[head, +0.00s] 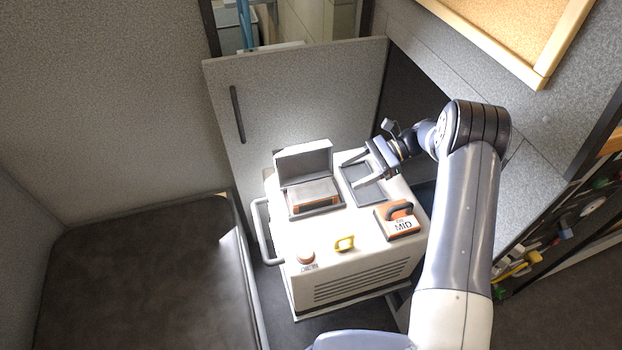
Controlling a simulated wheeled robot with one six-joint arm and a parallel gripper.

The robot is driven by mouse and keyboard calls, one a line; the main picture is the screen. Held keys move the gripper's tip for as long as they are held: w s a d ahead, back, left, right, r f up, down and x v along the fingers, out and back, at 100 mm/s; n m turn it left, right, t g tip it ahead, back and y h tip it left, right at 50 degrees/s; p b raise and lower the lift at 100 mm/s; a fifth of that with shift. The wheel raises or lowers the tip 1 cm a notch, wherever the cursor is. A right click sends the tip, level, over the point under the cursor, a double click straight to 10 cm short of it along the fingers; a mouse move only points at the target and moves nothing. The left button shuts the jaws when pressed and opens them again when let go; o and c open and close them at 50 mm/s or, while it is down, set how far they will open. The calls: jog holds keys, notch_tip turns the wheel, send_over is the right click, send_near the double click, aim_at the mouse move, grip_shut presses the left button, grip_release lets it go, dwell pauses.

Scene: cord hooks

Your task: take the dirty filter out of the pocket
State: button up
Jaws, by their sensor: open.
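A pocket (289,209) with a dark rim and a raised grey lid (304,160) is at the back left of a white machine's top. A grey-topped block with an orange-brown front edge, apparently the dirty filter (313,191), sits inside it. My gripper (349,173) is open and empty, to the right of the pocket, its two fingers pointing left. It is above a dark-framed flat rectangle (370,196) on the machine top. I cannot tell its exact height. The filter's lower part is hidden by the pocket walls.
An orange block marked MID (403,226) with a dark handle is at the machine's right. A yellow handle (345,243) and a brown knob (306,257) are along the front of the white machine (325,260). A grey panel (300,100) stands close behind.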

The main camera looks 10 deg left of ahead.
aim_at(317, 190)
jog(key=x, duration=0.5)
jog(key=shift+a, duration=0.2)
jog(key=shift+x, duration=2.75)
jog(key=shift+w+f, duration=0.1)
jog(key=shift+w, duration=0.05)
jog(key=shift+c, duration=0.3)
jog(key=c, duration=0.8)
